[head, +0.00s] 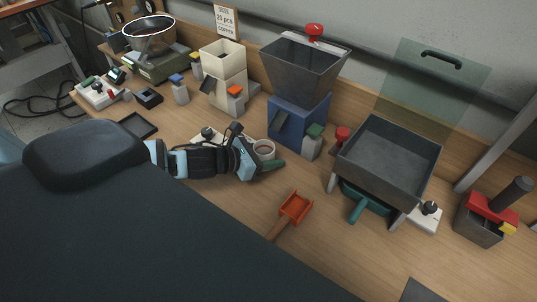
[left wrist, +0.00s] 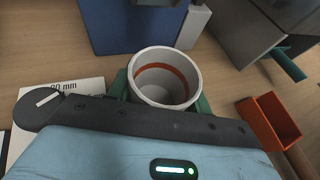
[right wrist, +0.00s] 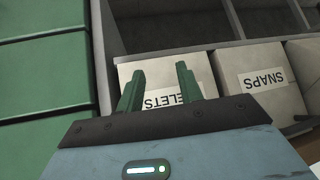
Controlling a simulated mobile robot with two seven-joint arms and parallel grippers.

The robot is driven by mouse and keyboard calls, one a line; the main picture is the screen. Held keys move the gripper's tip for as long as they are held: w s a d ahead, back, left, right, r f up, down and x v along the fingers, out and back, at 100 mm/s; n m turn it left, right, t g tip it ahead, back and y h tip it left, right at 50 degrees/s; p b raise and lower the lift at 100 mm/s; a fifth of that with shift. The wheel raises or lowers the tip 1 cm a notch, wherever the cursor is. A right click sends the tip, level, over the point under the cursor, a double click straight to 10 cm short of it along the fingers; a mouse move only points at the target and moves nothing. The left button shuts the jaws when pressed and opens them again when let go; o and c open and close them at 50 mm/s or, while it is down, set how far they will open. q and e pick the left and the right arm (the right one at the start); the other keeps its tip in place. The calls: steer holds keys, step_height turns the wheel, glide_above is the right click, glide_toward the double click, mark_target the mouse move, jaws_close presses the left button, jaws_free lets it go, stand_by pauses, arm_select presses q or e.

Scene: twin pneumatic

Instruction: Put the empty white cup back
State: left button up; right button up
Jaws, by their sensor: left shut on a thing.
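The white cup (head: 264,149) is in front of the blue-based hopper. In the left wrist view the cup (left wrist: 165,78) is upright, with an orange band inside and no contents visible. My left gripper (head: 262,162) is shut on the cup, its green fingers on both sides of it. I cannot tell whether the cup's base touches the table. My right gripper (right wrist: 158,82) shows only in the right wrist view; its green fingers are apart with nothing between them, over a box labelled "...ELETS" (right wrist: 160,97).
The blue hopper (head: 300,120) stands just behind the cup. An orange scoop (head: 294,208) lies to the right, near the grey tray (head: 390,160) on legs. A white card marked "mm" (left wrist: 35,115) is left of the cup. A box labelled SNAPS (right wrist: 262,80) is beside the right gripper.

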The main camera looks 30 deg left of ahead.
arm_select(q)
steer(key=shift+f, duration=0.1)
steer(key=shift+f, duration=0.15)
steer(key=o, duration=1)
steer(key=shift+o, duration=0.2)
